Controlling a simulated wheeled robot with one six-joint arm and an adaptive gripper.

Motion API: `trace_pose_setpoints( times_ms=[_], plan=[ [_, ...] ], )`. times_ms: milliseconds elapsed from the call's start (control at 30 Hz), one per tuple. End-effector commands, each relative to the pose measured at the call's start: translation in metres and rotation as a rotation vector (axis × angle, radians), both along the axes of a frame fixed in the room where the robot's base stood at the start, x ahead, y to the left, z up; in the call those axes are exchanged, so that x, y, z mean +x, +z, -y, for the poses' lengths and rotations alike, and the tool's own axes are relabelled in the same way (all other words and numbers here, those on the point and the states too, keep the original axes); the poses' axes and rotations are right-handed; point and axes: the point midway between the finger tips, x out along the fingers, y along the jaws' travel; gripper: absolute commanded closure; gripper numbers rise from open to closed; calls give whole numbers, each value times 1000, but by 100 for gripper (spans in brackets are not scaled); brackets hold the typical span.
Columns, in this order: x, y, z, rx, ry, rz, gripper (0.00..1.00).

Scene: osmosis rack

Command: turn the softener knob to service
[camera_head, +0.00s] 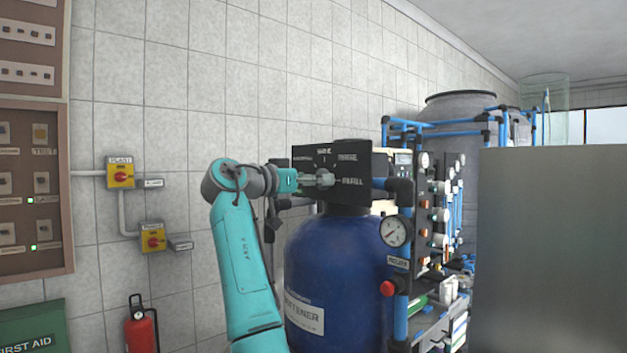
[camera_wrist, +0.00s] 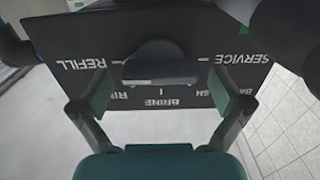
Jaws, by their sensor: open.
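The softener's black control panel (camera_head: 345,158) sits on top of the blue softener tank (camera_head: 335,265) in the head view. In the wrist view the panel face (camera_wrist: 150,30) appears upside down, with REFILL at left, SERVICE at right and BRINE at the bottom. The dark softener knob (camera_wrist: 160,65) is at its middle. I cannot tell for sure which label it points to. My gripper (camera_wrist: 160,84) is open, with one green-padded finger on each side of the knob and gaps between. In the head view my gripper (camera_head: 320,180) is in front of the panel and hides the knob.
A pressure gauge (camera_head: 396,231) and blue pipes stand right of the tank. A large grey panel (camera_head: 550,250) blocks the right side. Yellow switch boxes (camera_head: 120,172) are on the tiled wall, with a fire extinguisher (camera_head: 140,328) below.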

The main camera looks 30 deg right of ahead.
Motion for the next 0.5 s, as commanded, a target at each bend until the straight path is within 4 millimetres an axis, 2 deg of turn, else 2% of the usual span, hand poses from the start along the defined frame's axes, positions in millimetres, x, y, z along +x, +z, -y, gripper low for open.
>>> trace_pose_setpoints(
  times_ms=[100, 333, 500],
  plan=[
    [0, 0, 0, 0, 0, 0, 0],
    [0, 0, 0, 0, 0, 0, 57],
    [0, 0, 0, 0, 0, -2, 58]
  ],
)
